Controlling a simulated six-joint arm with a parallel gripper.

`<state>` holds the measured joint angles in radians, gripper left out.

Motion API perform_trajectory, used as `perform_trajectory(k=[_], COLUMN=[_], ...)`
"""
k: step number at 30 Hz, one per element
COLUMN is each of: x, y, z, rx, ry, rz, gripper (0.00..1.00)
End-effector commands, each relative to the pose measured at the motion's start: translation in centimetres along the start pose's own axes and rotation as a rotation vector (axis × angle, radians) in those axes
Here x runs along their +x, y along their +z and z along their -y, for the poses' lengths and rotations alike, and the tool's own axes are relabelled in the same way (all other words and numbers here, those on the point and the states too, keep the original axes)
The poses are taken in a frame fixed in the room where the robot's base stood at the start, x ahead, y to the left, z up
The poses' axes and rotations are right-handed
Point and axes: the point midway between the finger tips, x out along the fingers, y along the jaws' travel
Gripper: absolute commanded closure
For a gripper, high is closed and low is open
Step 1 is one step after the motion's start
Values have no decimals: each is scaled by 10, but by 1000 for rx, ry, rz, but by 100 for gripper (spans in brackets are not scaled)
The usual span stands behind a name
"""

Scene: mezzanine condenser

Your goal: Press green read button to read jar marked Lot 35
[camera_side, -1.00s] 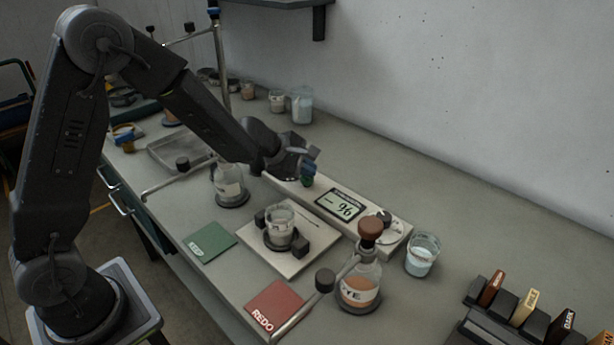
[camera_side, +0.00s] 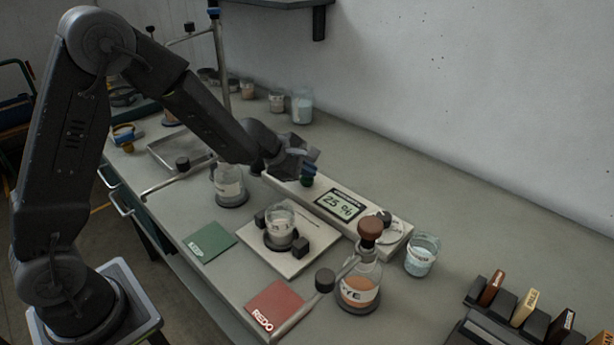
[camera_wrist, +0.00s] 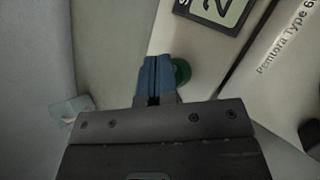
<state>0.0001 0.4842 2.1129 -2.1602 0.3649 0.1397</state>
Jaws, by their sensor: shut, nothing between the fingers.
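The green read button (camera_side: 307,182) sits at the left end of the pale reader bar (camera_side: 376,232); it also shows in the wrist view (camera_wrist: 182,71). My gripper (camera_side: 308,170) is shut and empty, its blue fingertips (camera_wrist: 153,78) right at the button and partly covering it. I cannot tell whether they touch it. The reader's display (camera_side: 340,205) shows 25 %. A clear jar (camera_side: 280,222) stands upright between dark clamps on the pale plate (camera_side: 285,264) in front of the reader. Its lot marking is not legible.
A green KEEP pad (camera_side: 208,243) and a red REDO pad (camera_side: 274,304) lie along the front. A brown-stoppered bottle (camera_side: 359,287) and a beaker (camera_side: 422,256) stand at the reader's right end. A flask (camera_side: 230,185) stands left of the plate.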

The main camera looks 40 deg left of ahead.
Motion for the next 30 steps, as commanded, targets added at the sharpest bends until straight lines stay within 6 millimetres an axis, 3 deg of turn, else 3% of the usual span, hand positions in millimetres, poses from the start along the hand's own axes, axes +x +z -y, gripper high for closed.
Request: perform_trajectory(k=[22,30], x=[-14,-32], y=[10,22], z=[-10,-23], rx=[0,2], ry=[1,3], rz=[-1,-1], gripper=[100,100])
